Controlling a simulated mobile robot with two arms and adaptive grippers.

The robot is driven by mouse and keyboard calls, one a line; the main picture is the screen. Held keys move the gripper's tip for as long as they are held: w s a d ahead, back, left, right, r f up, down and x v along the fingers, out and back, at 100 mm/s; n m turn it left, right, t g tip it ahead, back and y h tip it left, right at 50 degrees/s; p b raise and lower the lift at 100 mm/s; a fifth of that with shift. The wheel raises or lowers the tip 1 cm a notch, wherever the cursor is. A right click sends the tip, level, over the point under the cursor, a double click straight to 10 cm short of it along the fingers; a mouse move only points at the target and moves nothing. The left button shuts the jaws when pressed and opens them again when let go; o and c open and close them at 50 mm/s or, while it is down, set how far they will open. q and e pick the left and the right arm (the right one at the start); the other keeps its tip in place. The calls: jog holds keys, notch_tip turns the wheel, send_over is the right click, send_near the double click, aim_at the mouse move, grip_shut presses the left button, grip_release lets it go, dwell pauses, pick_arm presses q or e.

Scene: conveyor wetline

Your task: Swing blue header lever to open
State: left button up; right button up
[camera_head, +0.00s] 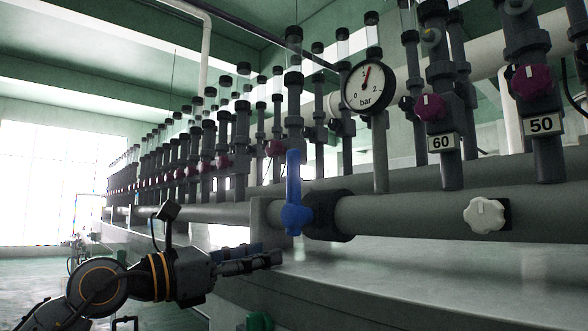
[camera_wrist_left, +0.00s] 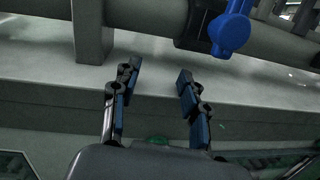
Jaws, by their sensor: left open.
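The blue header lever (camera_head: 294,190) stands upright on the thick grey header pipe (camera_head: 410,214) in the head view. Its round hub is at the bottom and its handle points up. My left gripper (camera_head: 275,258) is below and left of the lever, apart from it. In the left wrist view the gripper (camera_wrist_left: 158,77) has its two fingers spread, with nothing between them. The lever's blue hub (camera_wrist_left: 230,32) shows at the top right there, beyond the right finger; the top of its handle is cut off. My right gripper is not in view.
A pressure gauge (camera_head: 368,86) stands right of the lever. Purple knobs (camera_head: 430,107) and number plates 60 and 50 are farther right. A white knob (camera_head: 484,213) sits on the pipe. A grey ledge (camera_head: 430,270) runs below. A pipe support (camera_wrist_left: 91,35) stands left of the fingers.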

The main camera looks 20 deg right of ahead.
pick_arm(q)
jog(key=r+b+v, duration=0.1)
jog(key=b+v, duration=0.2)
jog(key=v, duration=0.4)
jog(key=shift+f+b, duration=0.4)
jog(key=shift+f, duration=0.05)
